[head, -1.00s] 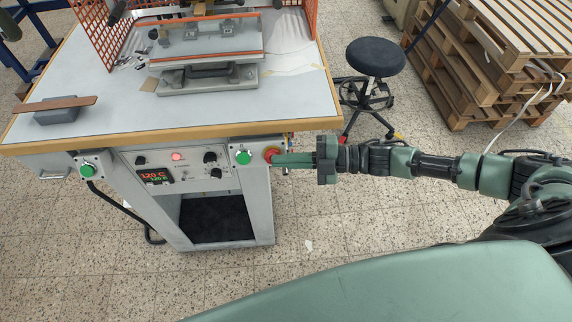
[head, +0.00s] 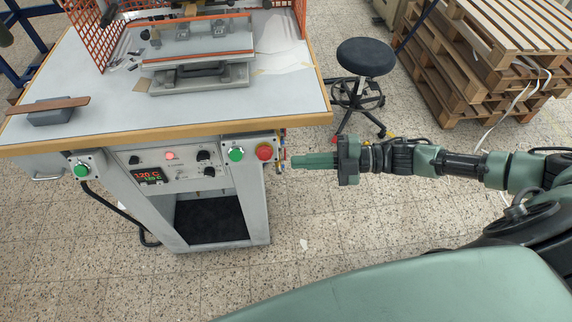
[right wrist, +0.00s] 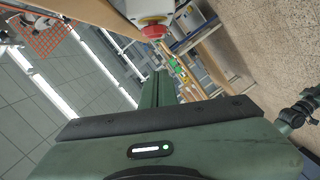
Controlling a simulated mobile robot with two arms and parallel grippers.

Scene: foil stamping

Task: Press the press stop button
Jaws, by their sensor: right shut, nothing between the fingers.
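The red stop button (head: 264,152) sits at the right end of the press's front panel, on a light box beside a green button (head: 236,154). It also shows in the right wrist view (right wrist: 153,32), just beyond the fingers. My right gripper (head: 294,161) is shut and empty. Its fingertips are to the right of the red button, with a visible gap between them, and point left. The fingers also show in the right wrist view (right wrist: 157,88). My left gripper is not clearly in view.
The press table (head: 110,105) carries a stamping jig and a grey block (head: 50,112). A second green button (head: 81,170) and a lit temperature display (head: 148,175) are on the front. A black stool (head: 365,57) and stacked pallets (head: 490,60) stand behind.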

